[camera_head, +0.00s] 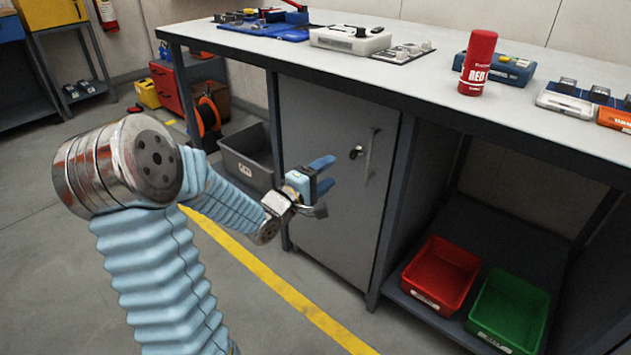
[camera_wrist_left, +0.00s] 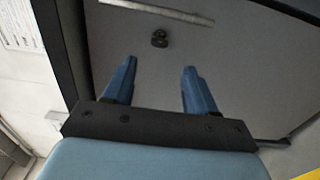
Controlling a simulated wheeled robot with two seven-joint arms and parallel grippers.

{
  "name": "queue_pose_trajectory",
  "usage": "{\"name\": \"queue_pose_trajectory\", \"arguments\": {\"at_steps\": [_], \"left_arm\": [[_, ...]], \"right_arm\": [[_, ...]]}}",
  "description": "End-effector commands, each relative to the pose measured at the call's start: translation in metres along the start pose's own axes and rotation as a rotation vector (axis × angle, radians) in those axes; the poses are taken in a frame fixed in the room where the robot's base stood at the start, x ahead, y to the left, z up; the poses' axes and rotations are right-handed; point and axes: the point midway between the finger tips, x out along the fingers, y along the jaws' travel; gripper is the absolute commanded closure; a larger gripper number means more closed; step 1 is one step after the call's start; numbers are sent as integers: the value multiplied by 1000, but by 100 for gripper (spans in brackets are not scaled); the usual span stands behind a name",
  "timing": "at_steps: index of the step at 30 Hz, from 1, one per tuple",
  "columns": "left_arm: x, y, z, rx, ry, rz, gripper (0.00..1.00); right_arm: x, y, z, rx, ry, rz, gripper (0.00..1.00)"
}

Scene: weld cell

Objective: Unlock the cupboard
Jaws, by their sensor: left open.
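The grey cupboard door (camera_head: 328,200) is shut under the workbench. Its lock with a small dark key or knob (camera_head: 356,152) sits high on the door, beside a vertical bar handle (camera_head: 370,157). In the left wrist view the lock (camera_wrist_left: 159,38) lies beyond the fingertips, and the handle (camera_wrist_left: 158,10) crosses the top. My left gripper (camera_head: 327,174) is open and empty, in front of the door and a little below and left of the lock. It also shows in the left wrist view (camera_wrist_left: 158,75), its blue fingers spread apart. My right gripper is out of view.
The workbench top (camera_head: 440,82) overhangs the door and carries a red can (camera_head: 478,62) and several tools. Red (camera_head: 440,274) and green (camera_head: 509,309) bins sit on the open shelf at right. A grey crate (camera_head: 247,157) stands left of the cupboard.

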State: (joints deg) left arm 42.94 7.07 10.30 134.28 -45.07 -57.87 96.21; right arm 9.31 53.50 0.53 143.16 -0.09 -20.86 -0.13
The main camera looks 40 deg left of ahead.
Motion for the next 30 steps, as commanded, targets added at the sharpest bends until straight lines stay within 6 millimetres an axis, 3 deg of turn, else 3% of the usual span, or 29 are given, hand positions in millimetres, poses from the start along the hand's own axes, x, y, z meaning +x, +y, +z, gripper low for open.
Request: {"name": "queue_pose_trajectory", "arguments": {"at_steps": [3, 9, 26, 28, 30], "left_arm": [[-22, 0, -1, 1, 3, 0, 43], [-38, 0, 0, 0, 1, 0, 43], [-38, -1, 0, 0, 0, -3, 43], [-35, -11, 3, 9, 0, -25, 43], [-27, -34, 11, 37, -3, -81, 43]], "right_arm": [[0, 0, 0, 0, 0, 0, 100], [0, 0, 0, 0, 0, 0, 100], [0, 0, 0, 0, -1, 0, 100], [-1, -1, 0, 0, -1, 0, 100], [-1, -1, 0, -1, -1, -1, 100]]}}
